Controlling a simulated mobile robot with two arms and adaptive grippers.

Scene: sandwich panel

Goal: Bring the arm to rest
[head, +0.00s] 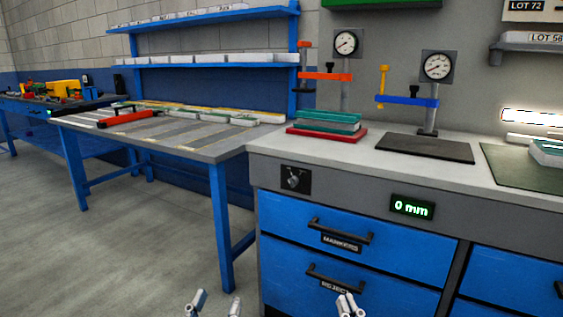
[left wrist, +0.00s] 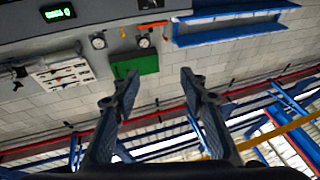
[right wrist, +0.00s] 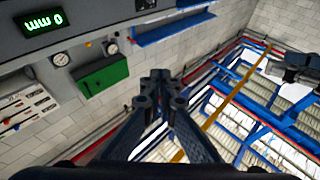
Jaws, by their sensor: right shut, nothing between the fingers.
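My left gripper (head: 212,304) shows at the bottom edge of the head view, in front of the workbench. Its fingers stand well apart with nothing between them, and the left wrist view shows the same open fingers (left wrist: 160,92). My right gripper (head: 348,304) is also at the bottom of the head view, in front of the lower blue drawer. Its fingertips are together and empty, as they are in the right wrist view (right wrist: 160,90). Both grippers point upward in free space and touch nothing. My arms are mostly out of the head view.
A grey-topped workbench (head: 375,165) has blue drawers (head: 345,232) with black handles. On it are a red plate (head: 345,137) under teal-and-white panels, a dark plate (head: 424,148) and two dial gauges. A blue-legged table (head: 215,150) stands left. The floor (head: 110,250) there is clear.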

